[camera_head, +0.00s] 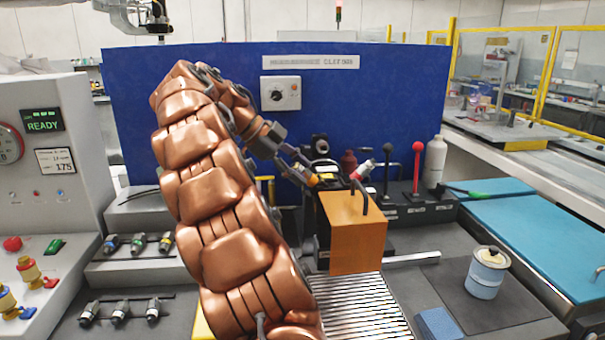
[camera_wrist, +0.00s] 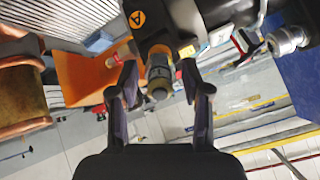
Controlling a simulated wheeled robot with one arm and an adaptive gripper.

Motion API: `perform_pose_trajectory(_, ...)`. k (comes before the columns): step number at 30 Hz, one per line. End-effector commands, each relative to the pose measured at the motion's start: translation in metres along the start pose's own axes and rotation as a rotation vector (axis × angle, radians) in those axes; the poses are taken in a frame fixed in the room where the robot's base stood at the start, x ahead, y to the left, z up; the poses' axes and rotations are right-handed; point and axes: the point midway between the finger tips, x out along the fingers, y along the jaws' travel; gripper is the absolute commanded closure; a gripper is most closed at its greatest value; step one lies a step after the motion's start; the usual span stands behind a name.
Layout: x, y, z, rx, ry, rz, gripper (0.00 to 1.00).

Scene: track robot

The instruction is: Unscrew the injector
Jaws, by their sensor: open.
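The injector (camera_wrist: 158,78) shows in the wrist view as a short cylinder with an orange band and a dark rounded end. It projects from a dark fitting beside an orange round label marked "A". My gripper (camera_wrist: 160,70) is open, with one dark finger on each side of the injector's end. Gaps show beside it, and I cannot tell whether either finger touches. In the head view, my gripper (camera_head: 290,160) is small and partly hidden among dark fixture parts, behind an orange block (camera_head: 357,235).
Several small injector-like parts (camera_head: 138,243) lie on racks at the left. A blue panel (camera_head: 400,100) stands behind. A red-knobbed lever (camera_head: 416,165) and a grey bottle (camera_head: 435,160) stand right of the fixture. A lidded jar (camera_head: 486,278) sits at the front right. The blue mat (camera_head: 540,230) is mostly clear.

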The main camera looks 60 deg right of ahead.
Motion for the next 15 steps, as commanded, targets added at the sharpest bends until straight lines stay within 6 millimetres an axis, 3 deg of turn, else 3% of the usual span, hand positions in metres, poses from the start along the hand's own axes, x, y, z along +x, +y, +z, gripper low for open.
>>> perform_pose_trajectory(15, -0.0003, 0.0001, 0.0003, 0.501, 0.000, -0.001, 0.52)
